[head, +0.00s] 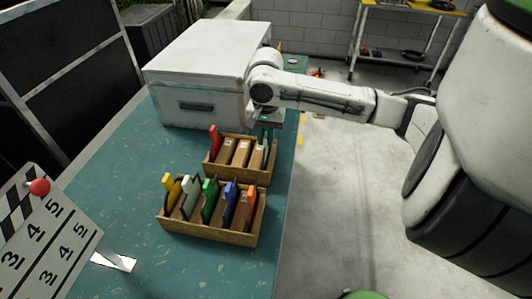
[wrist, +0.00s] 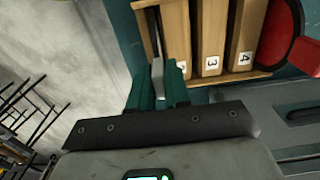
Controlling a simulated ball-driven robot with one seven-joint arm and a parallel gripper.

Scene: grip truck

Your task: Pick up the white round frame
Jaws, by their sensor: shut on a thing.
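My gripper (wrist: 158,90) points down at the right end of the rear wooden crate (head: 238,175). Its two green fingers are shut on a thin pale grey-white tab (wrist: 158,70), which I take as the white round frame. The rest of that piece is mostly hidden by the fingers and the crate, so its round shape does not show. In the head view my gripper (head: 265,134) is small and dark beside the numbered wooden dividers, and the held piece is not clear.
A red round frame (head: 215,138) stands at the crate's left end. A front crate (head: 205,232) holds several coloured frames. A large white case (head: 205,65) stands behind. The teal table (head: 115,185) is clear to the left, and its edge runs close on the right.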

